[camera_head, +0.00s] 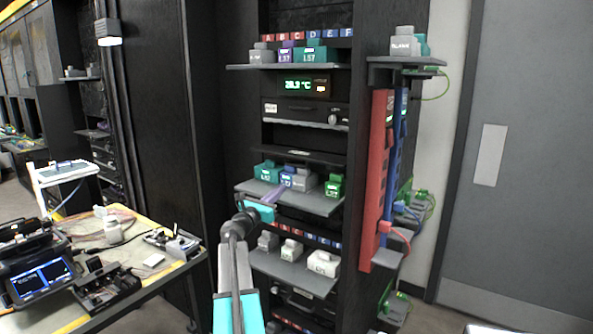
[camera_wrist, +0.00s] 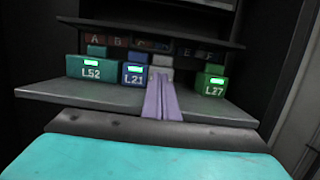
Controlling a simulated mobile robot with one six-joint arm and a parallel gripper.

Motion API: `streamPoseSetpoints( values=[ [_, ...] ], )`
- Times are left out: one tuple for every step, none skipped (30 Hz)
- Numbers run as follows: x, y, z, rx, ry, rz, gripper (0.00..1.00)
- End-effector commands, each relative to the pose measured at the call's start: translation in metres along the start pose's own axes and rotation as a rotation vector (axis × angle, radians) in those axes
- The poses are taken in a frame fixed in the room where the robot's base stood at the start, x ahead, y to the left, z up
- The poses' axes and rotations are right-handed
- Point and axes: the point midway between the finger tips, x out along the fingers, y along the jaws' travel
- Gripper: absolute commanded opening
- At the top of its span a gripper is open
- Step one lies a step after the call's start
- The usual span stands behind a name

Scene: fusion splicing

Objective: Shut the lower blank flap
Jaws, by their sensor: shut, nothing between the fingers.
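A dark, thin blank flap (camera_head: 312,156) juts out roughly level from the rack, under the drawer unit and above the middle shelf. In the wrist view what looks like the same flap (camera_wrist: 150,30) crosses the top, above the modules. I cannot tell for sure that it is the lower one. My gripper (camera_head: 277,194) is at the middle shelf, lower than the flap and apart from it. Its two purple fingers are together in the wrist view (camera_wrist: 161,84), with nothing between them, pointing in toward the modules.
The middle shelf (camera_wrist: 75,98) bears modules L52 (camera_wrist: 90,70), L21 (camera_wrist: 135,76) and L27 (camera_wrist: 211,85). A lower shelf (camera_head: 275,264) holds pale modules. Red and blue vertical strips (camera_head: 378,170) stand right of the rack. A workbench (camera_head: 115,290) is at left.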

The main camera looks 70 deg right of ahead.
Motion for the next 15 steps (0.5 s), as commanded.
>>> streamPoseSetpoints(
  values=[
    [0.0045, -0.0060, 0.0025, 0.001, -0.004, -0.009, 0.00],
    [0.0060, -0.0081, 0.0035, 0.002, -0.005, -0.012, 0.00],
    [0.0074, -0.0101, 0.0044, 0.002, -0.006, -0.014, 0.00],
    [0.0081, -0.0110, 0.0048, 0.002, -0.006, -0.016, 0.00],
    [0.0084, -0.0114, 0.0049, 0.002, -0.007, -0.016, 0.00],
    [0.0085, -0.0116, 0.0050, 0.002, -0.007, -0.017, 0.00],
    [0.0084, -0.0115, 0.0049, 0.002, -0.006, -0.017, 0.00],
    [0.0083, -0.0114, 0.0048, 0.002, -0.006, -0.016, 0.00],
    [0.0083, -0.0114, 0.0047, 0.003, -0.006, -0.016, 0.00],
    [0.0083, -0.0114, 0.0046, 0.002, -0.006, -0.016, 0.00],
    [0.0082, -0.0114, 0.0046, 0.002, -0.006, -0.016, 0.00],
    [0.0082, -0.0114, 0.0045, 0.003, -0.006, -0.016, 0.00],
    [0.0083, -0.0114, 0.0045, 0.003, -0.006, -0.016, 0.00],
    [0.0086, -0.0113, 0.0045, 0.003, -0.006, -0.016, 0.00],
    [0.0091, -0.0113, 0.0044, 0.002, -0.006, -0.016, 0.00]
  ],
)
